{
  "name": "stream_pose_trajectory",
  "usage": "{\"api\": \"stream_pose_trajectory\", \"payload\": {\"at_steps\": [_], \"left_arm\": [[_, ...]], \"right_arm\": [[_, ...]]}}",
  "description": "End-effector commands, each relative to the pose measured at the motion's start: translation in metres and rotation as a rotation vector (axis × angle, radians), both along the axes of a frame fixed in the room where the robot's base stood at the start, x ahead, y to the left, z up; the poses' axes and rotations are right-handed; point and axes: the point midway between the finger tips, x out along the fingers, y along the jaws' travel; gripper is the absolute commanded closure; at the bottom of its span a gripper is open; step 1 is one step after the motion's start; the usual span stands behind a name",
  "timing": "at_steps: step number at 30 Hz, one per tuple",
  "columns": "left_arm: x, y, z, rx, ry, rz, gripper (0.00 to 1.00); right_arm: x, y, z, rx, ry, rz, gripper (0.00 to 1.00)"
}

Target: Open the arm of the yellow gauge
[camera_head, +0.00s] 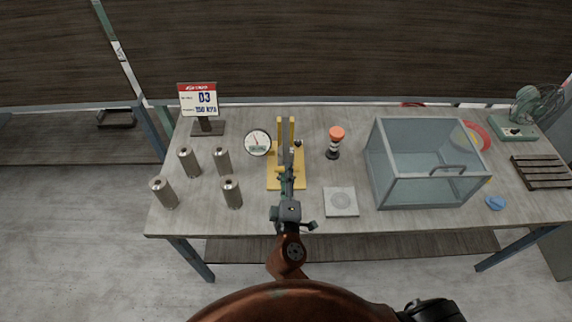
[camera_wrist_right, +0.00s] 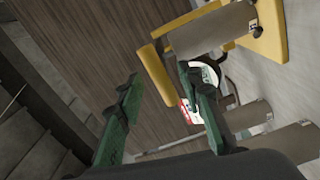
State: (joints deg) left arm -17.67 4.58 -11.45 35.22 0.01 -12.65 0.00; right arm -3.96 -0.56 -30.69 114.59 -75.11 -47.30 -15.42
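The yellow gauge stands on the table, with its yellow base (camera_head: 273,181), two yellow uprights (camera_head: 279,132) and a round white dial (camera_head: 257,142) at its left. My right gripper (camera_head: 287,168) is in front of the uprights and hides part of the gauge. In the wrist view, the green fingers of my right gripper (camera_wrist_right: 160,84) are apart with nothing held between them. A yellow bar (camera_wrist_right: 155,75) of the gauge shows beyond the gap, beside the right-hand finger. A grey metal cylinder (camera_wrist_right: 212,32) lies between yellow parts there. My left gripper is not in view.
Several metal cylinders (camera_head: 189,162) stand left of the gauge, with a sign (camera_head: 198,99) behind them. A red-topped object (camera_head: 337,136), a square grey plate (camera_head: 341,202) and a glass box (camera_head: 424,189) are to the right.

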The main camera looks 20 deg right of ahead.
Motion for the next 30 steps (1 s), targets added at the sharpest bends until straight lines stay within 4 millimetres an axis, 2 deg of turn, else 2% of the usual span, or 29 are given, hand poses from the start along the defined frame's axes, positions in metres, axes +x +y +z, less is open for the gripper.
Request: {"api": "stream_pose_trajectory", "payload": {"at_steps": [3,7,17,30], "left_arm": [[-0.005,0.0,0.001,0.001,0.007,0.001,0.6],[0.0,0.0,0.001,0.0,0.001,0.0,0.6],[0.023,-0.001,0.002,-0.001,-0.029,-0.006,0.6],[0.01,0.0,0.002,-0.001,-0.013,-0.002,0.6]], "right_arm": [[0.016,-0.004,0.001,-0.003,-0.002,0.001,0.66],[0.027,-0.007,0.0,-0.001,0.0,0.001,0.66],[0.031,-0.009,0.0,0.0,0.001,0.001,0.66],[0.031,-0.009,0.0,0.0,0.001,0.001,0.95]]}}
